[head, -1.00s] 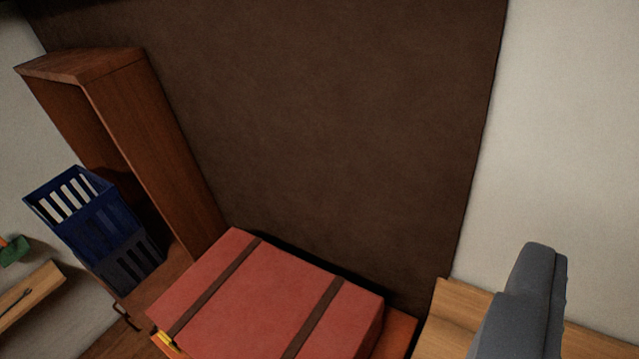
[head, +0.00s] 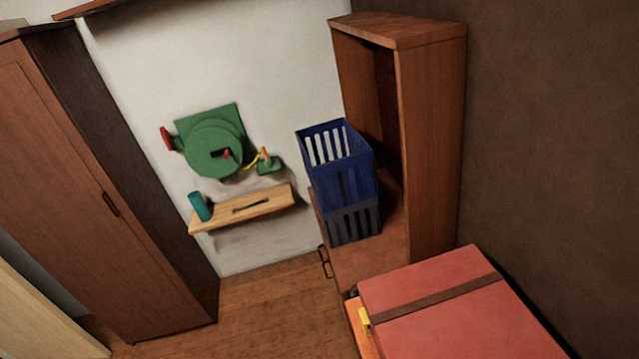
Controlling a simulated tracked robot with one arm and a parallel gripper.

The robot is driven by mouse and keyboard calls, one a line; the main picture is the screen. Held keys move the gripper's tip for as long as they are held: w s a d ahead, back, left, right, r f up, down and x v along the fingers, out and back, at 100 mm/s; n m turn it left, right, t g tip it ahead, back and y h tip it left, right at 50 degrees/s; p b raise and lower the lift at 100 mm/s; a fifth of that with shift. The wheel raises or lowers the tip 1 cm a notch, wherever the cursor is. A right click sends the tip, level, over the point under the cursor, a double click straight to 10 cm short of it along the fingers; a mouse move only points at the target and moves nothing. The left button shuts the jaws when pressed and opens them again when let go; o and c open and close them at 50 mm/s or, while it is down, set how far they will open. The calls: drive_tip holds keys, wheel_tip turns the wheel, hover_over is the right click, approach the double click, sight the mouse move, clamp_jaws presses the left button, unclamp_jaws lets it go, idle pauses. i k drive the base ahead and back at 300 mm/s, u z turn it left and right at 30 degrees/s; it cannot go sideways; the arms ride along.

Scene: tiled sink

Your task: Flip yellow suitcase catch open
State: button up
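A red suitcase (head: 440,312) with a dark brown strap lies flat at the lower right in the head view, cut off by the frame's bottom edge. A small yellow catch (head: 364,321) sits on its left side, near the end of the strap. It looks upright against the side, but it is too small to tell whether it is shut. My gripper is outside the head view.
A green wall device (head: 212,143) hangs above a small wooden shelf (head: 245,207). A tall wardrobe (head: 85,190) stands left. The wooden floor (head: 270,305) between is clear.

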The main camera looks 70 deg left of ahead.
sight(364, 324)
drive_tip(key=u, duration=1.3)
